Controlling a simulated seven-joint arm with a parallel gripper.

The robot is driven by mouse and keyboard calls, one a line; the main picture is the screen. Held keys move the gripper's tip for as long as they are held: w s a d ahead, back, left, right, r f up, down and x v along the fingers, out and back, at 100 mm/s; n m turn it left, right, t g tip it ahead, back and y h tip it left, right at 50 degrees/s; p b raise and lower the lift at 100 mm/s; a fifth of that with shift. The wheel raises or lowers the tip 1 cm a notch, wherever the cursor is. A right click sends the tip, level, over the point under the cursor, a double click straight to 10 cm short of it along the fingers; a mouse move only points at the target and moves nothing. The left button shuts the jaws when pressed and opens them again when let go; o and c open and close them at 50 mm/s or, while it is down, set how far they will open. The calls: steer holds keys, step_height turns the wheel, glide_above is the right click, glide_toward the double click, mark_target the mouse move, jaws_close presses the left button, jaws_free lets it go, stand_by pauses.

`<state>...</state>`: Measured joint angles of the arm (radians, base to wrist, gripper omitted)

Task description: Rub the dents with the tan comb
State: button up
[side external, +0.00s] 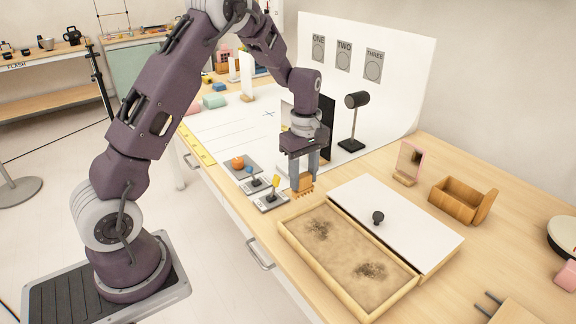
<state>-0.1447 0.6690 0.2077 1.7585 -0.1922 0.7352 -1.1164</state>
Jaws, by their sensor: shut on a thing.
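My gripper (303,178) points down and is shut on the tan comb (303,188), a small orange-tan piece with short teeth along its lower edge. It holds the comb above the far left corner of a shallow wooden tray (348,295). The tray holds a brown sandy surface. Two dark, rough patches, which look like the dents, lie in it: one dent (318,229) towards the far left and another dent (371,271) towards the near right. The comb appears apart from both dents. The gap between the comb and the tray cannot be judged exactly.
A white lid or panel (395,215) with a black knob (378,217) lies right of the tray. Small stands with an orange (238,162) and a yellow piece (274,182) stand to the left. A black lamp (354,120), pink-framed mirror (408,160) and wooden box (458,200) stand behind.

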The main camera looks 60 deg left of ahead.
steer(key=shift+s+d+f, duration=0.1)
steer(key=shift+d+f, duration=0.3)
steer(key=shift+f, duration=0.7)
steer(key=shift+d+f, duration=0.4)
steer(key=shift+f, duration=0.75)
steer(key=shift+s+d+f, duration=0.1)
steer(key=shift+d+f, duration=0.3)
steer(key=shift+f, duration=0.7)
steer(key=shift+d+f, duration=0.5)
jaws_close()
steer(key=shift+w+d+f, duration=0.1)
steer(key=shift+d+f, duration=0.05)
steer(key=shift+d, duration=4.75)
steer(key=shift+w, duration=0.75)
steer(key=shift+a, duration=5.45)
steer(key=shift+w, duration=0.65)
steer(key=shift+d, duration=5.45)
step_height(320, 180, up, 8)
